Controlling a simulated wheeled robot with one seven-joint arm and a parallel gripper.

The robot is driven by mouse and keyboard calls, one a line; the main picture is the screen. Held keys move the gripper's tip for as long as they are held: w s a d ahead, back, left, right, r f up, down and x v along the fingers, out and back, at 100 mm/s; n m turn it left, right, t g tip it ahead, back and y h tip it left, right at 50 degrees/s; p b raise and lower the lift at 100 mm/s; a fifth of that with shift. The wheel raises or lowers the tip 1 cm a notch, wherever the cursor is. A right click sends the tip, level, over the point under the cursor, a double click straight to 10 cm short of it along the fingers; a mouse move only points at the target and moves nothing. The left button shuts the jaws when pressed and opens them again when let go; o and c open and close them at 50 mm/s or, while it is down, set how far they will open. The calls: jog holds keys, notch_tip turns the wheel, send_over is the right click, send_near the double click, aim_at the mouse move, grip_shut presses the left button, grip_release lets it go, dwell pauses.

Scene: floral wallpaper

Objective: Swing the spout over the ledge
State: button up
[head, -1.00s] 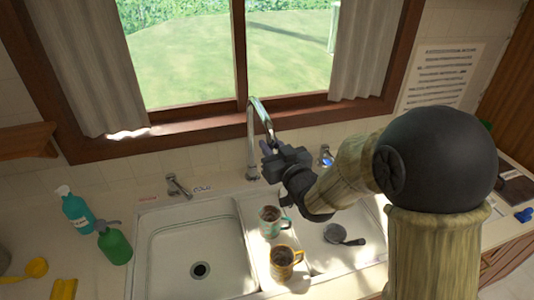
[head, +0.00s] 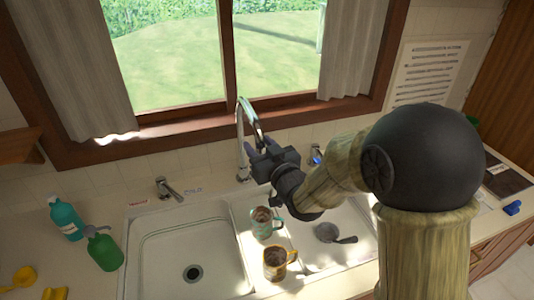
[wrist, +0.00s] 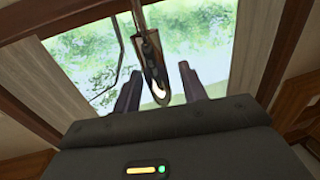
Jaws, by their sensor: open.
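The chrome spout (head: 242,115) arches up from its base behind the sink, in front of the window. Its outlet end points down toward the front right. My gripper (head: 256,147) is at that outlet end. In the wrist view the spout (wrist: 152,62) hangs between the two spread fingers of my gripper (wrist: 158,90), with gaps visible on both sides. Whether a finger touches it cannot be told. The ledge (head: 252,246) between the two basins carries a teal-handled mug (head: 262,224) and a yellow-handled mug (head: 276,262), both below my gripper.
The left basin (head: 170,255) is empty. The right basin holds a dark ladle-like utensil (head: 328,233). A teal bottle (head: 66,218) and a green bottle (head: 103,250) stand on the left counter.

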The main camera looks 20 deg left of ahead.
jog(key=b+v, duration=1.1)
jog(key=v, duration=0.6)
jog(key=shift+r, duration=0.1)
